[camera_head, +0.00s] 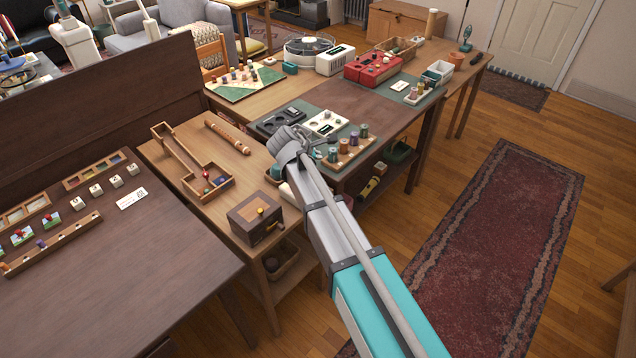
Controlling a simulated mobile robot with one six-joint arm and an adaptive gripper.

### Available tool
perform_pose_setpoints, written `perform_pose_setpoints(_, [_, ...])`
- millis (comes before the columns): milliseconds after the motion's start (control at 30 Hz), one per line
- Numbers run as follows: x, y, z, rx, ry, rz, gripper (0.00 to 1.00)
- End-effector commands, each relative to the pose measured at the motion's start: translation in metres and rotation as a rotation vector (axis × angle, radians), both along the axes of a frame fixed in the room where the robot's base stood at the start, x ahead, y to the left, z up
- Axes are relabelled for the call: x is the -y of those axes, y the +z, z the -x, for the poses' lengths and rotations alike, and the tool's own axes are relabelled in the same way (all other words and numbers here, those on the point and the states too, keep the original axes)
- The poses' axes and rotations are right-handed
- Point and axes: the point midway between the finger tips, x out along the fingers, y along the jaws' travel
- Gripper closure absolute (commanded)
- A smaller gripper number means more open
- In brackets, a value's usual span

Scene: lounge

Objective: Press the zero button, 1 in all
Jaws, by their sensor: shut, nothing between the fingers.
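My gripper (288,143) is over the near left edge of the dark mat on the long wooden table, and its fingers are small and partly hidden by my own arm. A black device (270,124) with round parts lies just behind it to the left. A white device (326,122) with a dark display and round dark parts lies just behind it to the right. I cannot make out a marked zero button on either device. My gripper hides part of the area between them, and I cannot tell whether it touches anything.
Several coloured pegs stand on a wooden board (348,156) right of my gripper. A wooden crank box (255,218) and a long wooden tray (184,160) are at the near left. A red device (373,70) stands farther back.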

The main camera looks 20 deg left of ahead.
Motion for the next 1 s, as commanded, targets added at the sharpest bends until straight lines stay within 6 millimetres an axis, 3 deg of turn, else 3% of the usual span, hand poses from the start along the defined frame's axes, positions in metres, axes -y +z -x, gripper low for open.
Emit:
perform_pose_setpoints(600, [-0.001, -0.054, 0.0, 0.0, 0.0, 0.0, 1.0])
perform_pose_setpoints(1000, [-0.001, -0.075, 0.001, -0.001, 0.001, 0.0, 1.0])
